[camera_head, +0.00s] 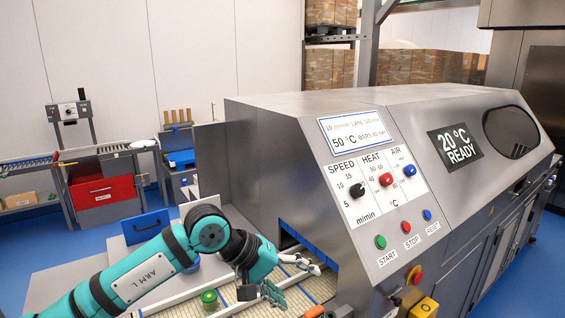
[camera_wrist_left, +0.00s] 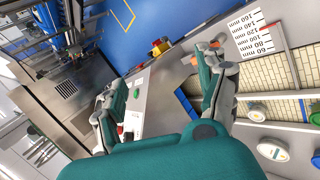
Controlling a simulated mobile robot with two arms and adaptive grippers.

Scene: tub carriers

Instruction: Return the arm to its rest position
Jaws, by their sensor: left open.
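My left arm (camera_head: 150,268), teal and marked ARM L, reaches in from the left in the head view. Its gripper (camera_head: 290,281) is open and empty, over the belt in front of the machine's opening. In the left wrist view the two fingers (camera_wrist_left: 160,85) stand wide apart with nothing between them. The machine's grey side and the belt lie beyond them. My right gripper is not in view.
A large steel machine (camera_head: 265,120) with knobs and buttons stands close on the right. A green-topped tub (camera_head: 209,299) stands on the belt near my forearm. Pale-lidded tubs (camera_wrist_left: 272,150) show in the wrist view. A red bin (camera_head: 105,190) is further back left.

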